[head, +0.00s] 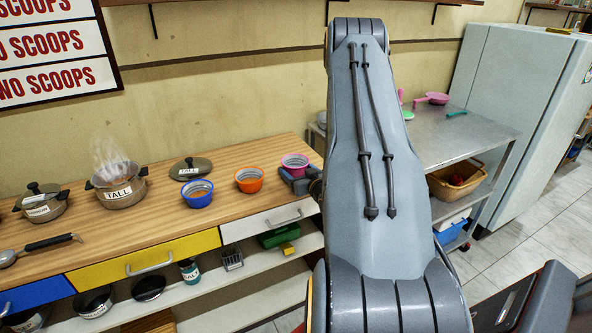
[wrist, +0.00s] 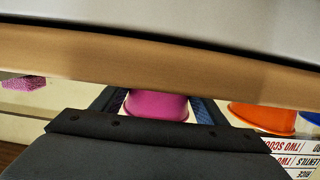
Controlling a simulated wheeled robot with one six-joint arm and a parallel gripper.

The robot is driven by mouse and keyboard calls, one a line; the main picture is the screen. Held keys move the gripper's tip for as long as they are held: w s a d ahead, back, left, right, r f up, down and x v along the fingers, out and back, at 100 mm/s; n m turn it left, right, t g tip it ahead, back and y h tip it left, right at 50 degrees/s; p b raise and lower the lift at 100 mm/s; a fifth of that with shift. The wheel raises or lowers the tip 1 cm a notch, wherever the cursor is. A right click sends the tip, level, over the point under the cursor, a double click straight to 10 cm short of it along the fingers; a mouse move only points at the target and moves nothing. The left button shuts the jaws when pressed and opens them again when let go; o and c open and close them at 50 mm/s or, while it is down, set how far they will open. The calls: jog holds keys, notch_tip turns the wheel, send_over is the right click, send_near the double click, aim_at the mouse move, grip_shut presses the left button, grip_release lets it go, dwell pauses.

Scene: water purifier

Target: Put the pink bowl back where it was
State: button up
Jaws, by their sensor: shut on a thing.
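The pink bowl (head: 295,163) is at the right end of the wooden counter, right of the orange bowl (head: 249,179) and the blue bowl (head: 197,194). My gripper (head: 297,179) is at the pink bowl's front side, partly hidden by my arm. In the wrist view, which looks upside down, the pink bowl (wrist: 157,105) sits between the two fingers of my gripper (wrist: 158,104), shut on it. The orange bowl (wrist: 262,118) shows beside it, apart from the fingers. I cannot tell whether the pink bowl touches the counter.
The wooden counter (head: 130,222) also holds a steaming pot (head: 120,194), a lid (head: 190,167) and a smaller pot (head: 43,207). A metal cart (head: 455,140) stands right of my arm, before a fridge (head: 500,100). Drawers and shelves lie below the counter.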

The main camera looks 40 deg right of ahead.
jog(key=shift+f, duration=0.3)
jog(key=o, duration=1.1)
jog(key=shift+s+r, duration=0.15)
jog(key=shift+r, duration=0.05)
jog(key=b+v, duration=0.2)
jog(key=v, duration=0.9)
jog(key=shift+s+a, duration=0.2)
jog(key=shift+s, duration=0.15)
